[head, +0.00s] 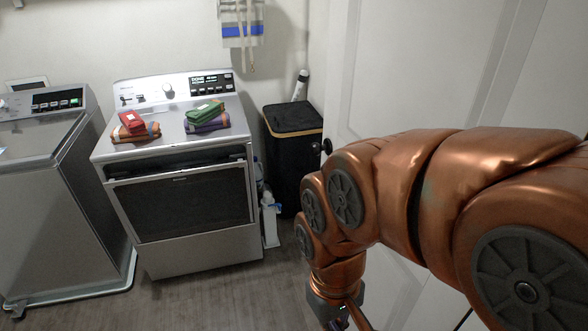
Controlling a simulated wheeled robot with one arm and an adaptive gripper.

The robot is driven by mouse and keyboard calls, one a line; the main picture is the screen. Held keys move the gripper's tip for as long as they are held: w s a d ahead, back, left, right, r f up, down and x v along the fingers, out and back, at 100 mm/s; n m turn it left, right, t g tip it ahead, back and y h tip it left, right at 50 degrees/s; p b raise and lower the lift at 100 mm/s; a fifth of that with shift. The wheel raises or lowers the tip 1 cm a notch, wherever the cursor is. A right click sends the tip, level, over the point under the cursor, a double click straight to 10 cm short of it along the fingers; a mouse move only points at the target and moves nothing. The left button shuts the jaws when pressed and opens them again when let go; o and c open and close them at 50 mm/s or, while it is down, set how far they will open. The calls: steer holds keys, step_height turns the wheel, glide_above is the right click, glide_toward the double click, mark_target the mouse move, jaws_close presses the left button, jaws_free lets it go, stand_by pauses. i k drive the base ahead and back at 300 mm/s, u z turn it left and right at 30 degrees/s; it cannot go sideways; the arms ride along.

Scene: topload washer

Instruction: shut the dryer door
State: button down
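The dryer (195,247) is the white and grey machine left of centre, with a control panel at its back. Its front door (180,205) has a wide dark window. A dark gap shows along the door's top edge, and the door looks tilted slightly outward at the top, a little ajar. My gripper (342,320) is at the bottom edge of the head view, right of the dryer and apart from it. It points down and is mostly cut off, so its fingers cannot be judged.
Folded cloths (206,117) lie on the dryer top. A washer (45,195) stands to its left. A black hamper (290,145) and a white bottle (270,220) stand to its right. A white room door (380,75) is behind my arm. The floor (215,295) before the dryer is clear.

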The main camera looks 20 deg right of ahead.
mark_target(183, 200)
steer(key=u, duration=0.75)
steer(key=i, duration=0.9)
steer(key=u, duration=0.3)
